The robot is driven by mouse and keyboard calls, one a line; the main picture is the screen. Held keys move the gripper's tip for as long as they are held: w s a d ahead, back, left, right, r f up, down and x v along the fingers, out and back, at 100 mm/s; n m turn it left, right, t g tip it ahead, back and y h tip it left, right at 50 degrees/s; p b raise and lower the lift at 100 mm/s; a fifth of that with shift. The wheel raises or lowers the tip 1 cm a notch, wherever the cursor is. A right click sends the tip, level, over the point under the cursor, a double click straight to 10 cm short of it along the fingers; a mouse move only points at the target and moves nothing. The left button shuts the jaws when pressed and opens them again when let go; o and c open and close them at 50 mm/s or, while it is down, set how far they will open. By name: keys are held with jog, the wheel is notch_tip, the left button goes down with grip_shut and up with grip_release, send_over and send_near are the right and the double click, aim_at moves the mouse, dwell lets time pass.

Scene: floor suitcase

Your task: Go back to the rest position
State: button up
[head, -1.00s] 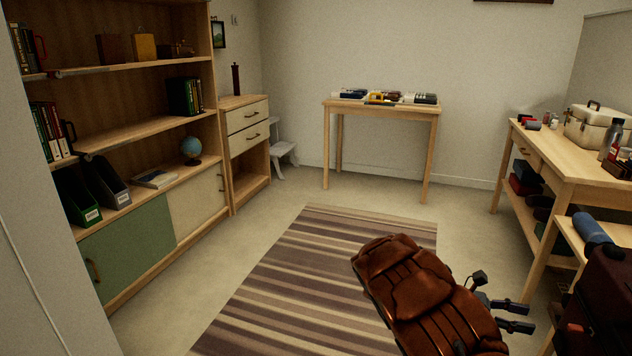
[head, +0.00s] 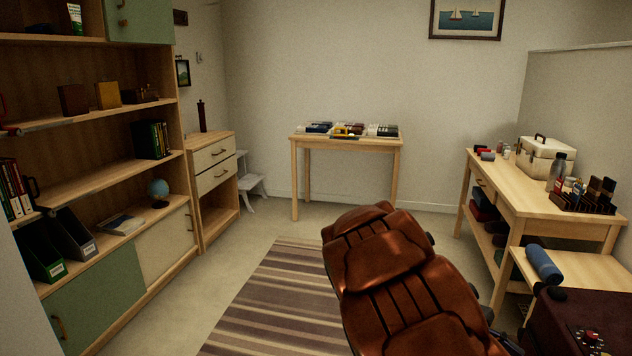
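My brown arm rises through the lower middle of the head view. Only a small dark part of what looks like my gripper (head: 507,344) shows at the arm's lower right edge. The rest is hidden behind the arm or below the picture, so I cannot see its fingers or whether it holds anything. A dark red case (head: 575,325), perhaps the suitcase, is cut off at the lower right corner, to the right of my arm.
A striped rug (head: 275,310) lies on the floor. A shelf unit (head: 90,188) lines the left. A small table (head: 347,143) with boxes stands at the back wall. A workbench (head: 550,190) and a lower surface with a blue roll (head: 544,264) stand right. Floor left of the arm is clear.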

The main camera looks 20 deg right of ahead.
jog(key=s+a+r+m+t+y+p, duration=0.1)
jog(key=s+a+r+t+y+p, duration=0.1)
jog(key=a, duration=0.7)
jog(key=s+a+r+m+t+y+p, duration=0.1)
jog(key=s+a+r+y+p, duration=0.3)
jog(key=a+r+p, duration=0.4)
jog(key=s+a+r+m+t+y+p, duration=0.2)
jog(key=s+a+r+t+y+p, duration=0.1)
jog(key=a+r+p, duration=0.4)
jog(key=s+a+t, duration=0.1)
jog(key=s+a, duration=0.1)
jog(key=shift+s+a, duration=0.3)
jog(key=shift+d, duration=0.15)
